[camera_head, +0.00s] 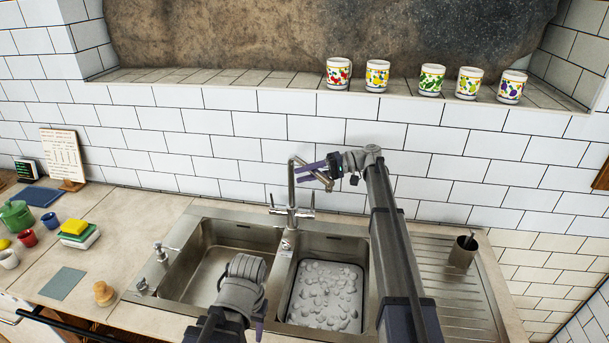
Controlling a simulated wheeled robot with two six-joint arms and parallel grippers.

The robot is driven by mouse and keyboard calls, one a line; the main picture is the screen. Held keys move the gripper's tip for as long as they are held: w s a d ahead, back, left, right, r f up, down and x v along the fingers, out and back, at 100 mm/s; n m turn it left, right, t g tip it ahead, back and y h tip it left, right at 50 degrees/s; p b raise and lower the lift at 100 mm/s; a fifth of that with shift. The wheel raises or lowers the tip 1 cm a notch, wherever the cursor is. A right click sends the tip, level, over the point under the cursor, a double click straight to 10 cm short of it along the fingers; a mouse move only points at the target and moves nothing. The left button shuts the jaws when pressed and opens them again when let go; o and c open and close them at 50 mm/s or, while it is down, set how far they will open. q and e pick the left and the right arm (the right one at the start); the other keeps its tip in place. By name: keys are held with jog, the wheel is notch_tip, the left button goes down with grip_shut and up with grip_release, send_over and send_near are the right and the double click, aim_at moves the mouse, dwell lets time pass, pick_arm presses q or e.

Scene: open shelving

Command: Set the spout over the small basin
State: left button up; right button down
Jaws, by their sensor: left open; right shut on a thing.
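The metal tap (291,190) stands upright behind the sink, between its two basins. Its spout (323,179) angles from the column top to the right and forward, toward the right basin's side. The small basin (325,239) is on the right; a tray of pale lumps lies in it. The larger basin (205,275) on the left is empty. My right gripper (312,167) is shut on the spout near the column top. My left gripper (259,322) is open low at the front of the large basin, mostly hidden by its own wrist.
A drainboard (445,298) with a metal cup (463,251) lies right of the sink. Left on the counter are sponges (78,232), a wooden knob-like thing (103,293) and small cups. Several mugs (377,75) stand on the ledge. My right arm covers the small basin's right edge.

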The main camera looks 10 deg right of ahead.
jog(key=shift+d, duration=0.1)
dwell(0.3)
jog(key=c, duration=0.6)
grip_release()
jog(key=d+r+p, duration=0.1)
jog(key=d, duration=0.6)
jog(key=shift+w+d+r, duration=0.2)
jog(key=shift+w+d, duration=0.05)
jog(key=shift+d, duration=0.05)
